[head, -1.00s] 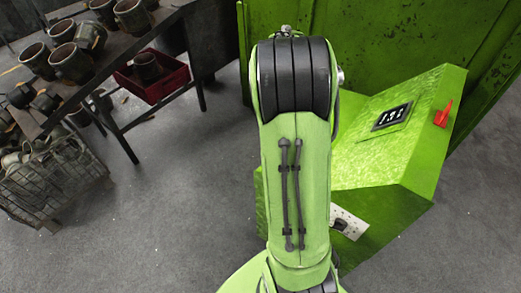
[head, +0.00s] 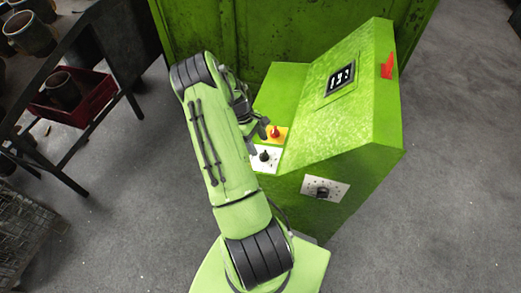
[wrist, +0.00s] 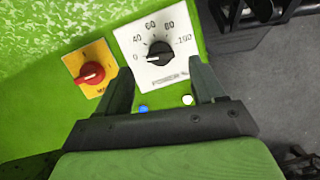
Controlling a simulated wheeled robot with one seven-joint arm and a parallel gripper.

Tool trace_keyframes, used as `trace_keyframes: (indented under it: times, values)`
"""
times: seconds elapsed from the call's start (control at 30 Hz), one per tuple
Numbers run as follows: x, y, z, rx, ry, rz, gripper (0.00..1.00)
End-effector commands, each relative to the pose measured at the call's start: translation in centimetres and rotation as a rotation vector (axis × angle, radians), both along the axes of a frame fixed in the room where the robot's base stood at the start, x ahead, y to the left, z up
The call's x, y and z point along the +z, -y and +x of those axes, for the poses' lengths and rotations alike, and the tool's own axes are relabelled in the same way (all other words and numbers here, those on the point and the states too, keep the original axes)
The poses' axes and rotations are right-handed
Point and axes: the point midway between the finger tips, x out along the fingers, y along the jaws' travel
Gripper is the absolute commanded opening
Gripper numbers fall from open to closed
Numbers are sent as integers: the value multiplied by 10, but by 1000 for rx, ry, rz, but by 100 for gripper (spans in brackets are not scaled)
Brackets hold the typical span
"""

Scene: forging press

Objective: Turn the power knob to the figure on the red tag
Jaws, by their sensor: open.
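The power knob (wrist: 159,53) is black on a white plate (wrist: 129,38) marked 40, 60, 80, 100 and POWER %. Its light mark seems to point left, near 0. In the head view the knob (head: 264,155) sits on the green console's low ledge. My gripper (wrist: 160,82) is open and empty, its two fingers apart at the plate's lower side, with the knob beyond the gap between them. It also shows in the head view (head: 264,128), near the knob. The red tag (head: 387,66) is on the console's upper right; its figure is not legible.
A red rotary switch on a yellow plate (wrist: 90,74) lies left of the knob. A blue button (wrist: 143,108) and a white button (wrist: 187,100) are close to the fingers. A second dial (head: 323,192) is on the console's front. A table with metal parts (head: 88,22) stands left.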

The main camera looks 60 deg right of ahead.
Motion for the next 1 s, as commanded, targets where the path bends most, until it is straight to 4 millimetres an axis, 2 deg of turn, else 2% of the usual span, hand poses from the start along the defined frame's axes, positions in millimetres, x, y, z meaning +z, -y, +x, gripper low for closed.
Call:
trace_keyframes:
  times: [0.03,0.1,0.2,0.5,0.57,0.87,1.0]
  values:
    - [-12,-1,-6,-2,-3,3,68]
    - [-23,-1,-10,-1,-1,3,68]
    - [-33,-1,-14,0,0,1,68]
    - [-37,0,-15,0,1,0,68]
    - [-37,0,-15,0,1,0,60]
    - [-37,0,-15,0,1,0,14]
    - [-37,0,-15,-4,1,-2,12]
